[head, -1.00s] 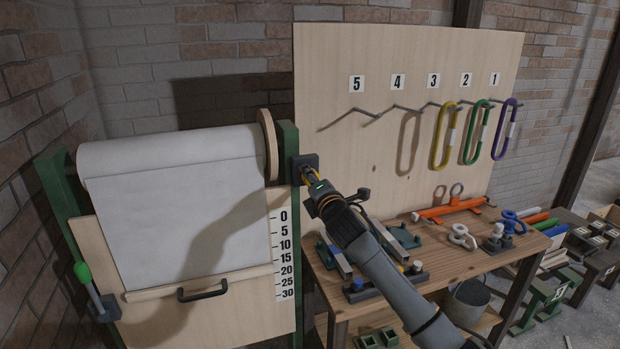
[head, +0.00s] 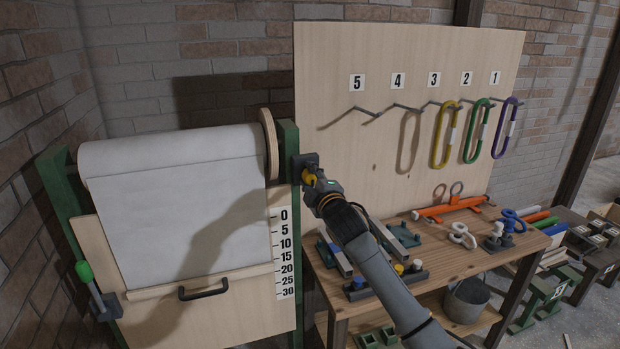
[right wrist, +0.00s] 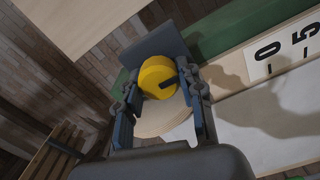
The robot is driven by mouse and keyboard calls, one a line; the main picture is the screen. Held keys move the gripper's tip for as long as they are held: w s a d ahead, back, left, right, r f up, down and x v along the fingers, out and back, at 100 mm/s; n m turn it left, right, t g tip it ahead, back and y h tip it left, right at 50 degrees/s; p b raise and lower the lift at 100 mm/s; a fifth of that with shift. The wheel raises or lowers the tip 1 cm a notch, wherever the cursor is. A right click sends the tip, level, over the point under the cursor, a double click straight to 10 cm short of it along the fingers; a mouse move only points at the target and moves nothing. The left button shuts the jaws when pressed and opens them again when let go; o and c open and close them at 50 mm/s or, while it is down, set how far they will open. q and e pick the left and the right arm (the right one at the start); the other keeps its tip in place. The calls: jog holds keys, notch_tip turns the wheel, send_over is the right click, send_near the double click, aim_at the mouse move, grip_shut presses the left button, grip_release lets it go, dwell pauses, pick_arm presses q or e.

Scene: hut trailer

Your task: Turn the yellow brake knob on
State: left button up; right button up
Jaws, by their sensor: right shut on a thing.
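The yellow brake knob (head: 308,177) sits on a dark square plate (head: 305,160) on the green post beside the paper roll. In the right wrist view the knob (right wrist: 158,77) is a round yellow disc with a dark mark at its right edge. My right gripper (head: 316,183) is at the knob and partly covers it in the head view. In the right wrist view its two fingers (right wrist: 160,95) stand on either side of the knob, shut on it. My left gripper is not in view.
A white paper roll (head: 175,150) hangs in a green frame (head: 288,150) beside a 0 to 30 scale (head: 284,255). A wooden bench (head: 455,235) with fixtures stands at the right, below a pegboard (head: 400,60) with coloured loops.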

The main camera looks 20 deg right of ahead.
dwell(0.4)
jog(key=o, duration=1.2)
jog(key=s, duration=1.2)
jog(key=shift+d, duration=0.25)
jog(key=shift+f, duration=0.1)
